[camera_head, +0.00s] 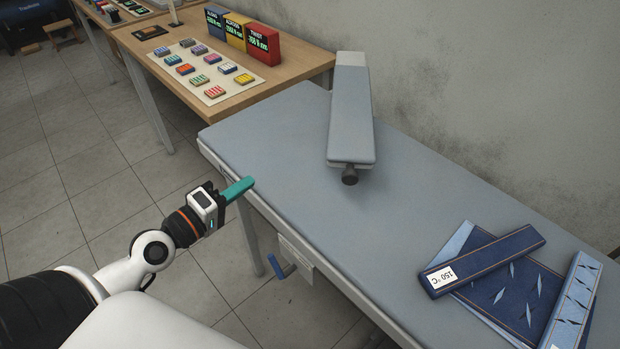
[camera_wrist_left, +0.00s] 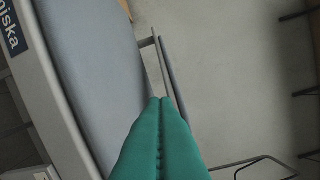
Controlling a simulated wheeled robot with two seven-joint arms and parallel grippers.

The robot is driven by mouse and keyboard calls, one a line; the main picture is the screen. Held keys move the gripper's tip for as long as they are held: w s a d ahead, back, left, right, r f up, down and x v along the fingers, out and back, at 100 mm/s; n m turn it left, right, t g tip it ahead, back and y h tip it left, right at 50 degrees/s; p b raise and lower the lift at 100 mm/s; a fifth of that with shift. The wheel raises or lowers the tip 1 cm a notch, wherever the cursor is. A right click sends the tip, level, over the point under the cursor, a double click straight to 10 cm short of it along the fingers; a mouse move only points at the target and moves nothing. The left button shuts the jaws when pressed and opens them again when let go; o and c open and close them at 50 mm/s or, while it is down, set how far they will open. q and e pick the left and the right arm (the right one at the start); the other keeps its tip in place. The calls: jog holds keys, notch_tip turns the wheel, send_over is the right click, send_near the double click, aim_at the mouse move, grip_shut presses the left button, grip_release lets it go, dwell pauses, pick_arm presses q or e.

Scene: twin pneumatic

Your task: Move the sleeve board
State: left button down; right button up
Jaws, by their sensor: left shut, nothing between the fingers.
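The sleeve board (camera_head: 351,115) is a long, narrow grey padded board with a lighter far end and a dark knob at its near end. It lies on the grey padded table (camera_head: 270,150), towards the back, in the head view. My left gripper (camera_head: 240,189) has teal fingers and is at the table's near left edge, to the left of the sleeve board and apart from it. Its fingers are closed together with nothing between them, as the left wrist view (camera_wrist_left: 160,110) also shows. My right gripper is not in view.
Folded dark blue cloth (camera_head: 510,290), a navy strip with a 150 °C label (camera_head: 482,260) and a light blue patterned strip (camera_head: 574,305) lie at the table's right. A wooden table (camera_head: 270,80) with coloured blocks and boxes stands behind left. The table's middle is clear.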

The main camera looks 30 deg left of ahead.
pick_arm(q)
jog(key=w+d+r+n+h+p, duration=0.1)
jog(key=w+d+r+h+p, duration=0.1)
jog(key=w+d+p, duration=0.6)
jog(key=w+d+h, duration=0.1)
jog(key=w, duration=0.1)
jog(key=shift+w+d+n+p, duration=0.3)
jog(key=shift+p, duration=0.05)
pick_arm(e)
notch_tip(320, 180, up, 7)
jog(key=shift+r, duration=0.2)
pick_arm(q)
jog(key=shift+r, duration=0.1)
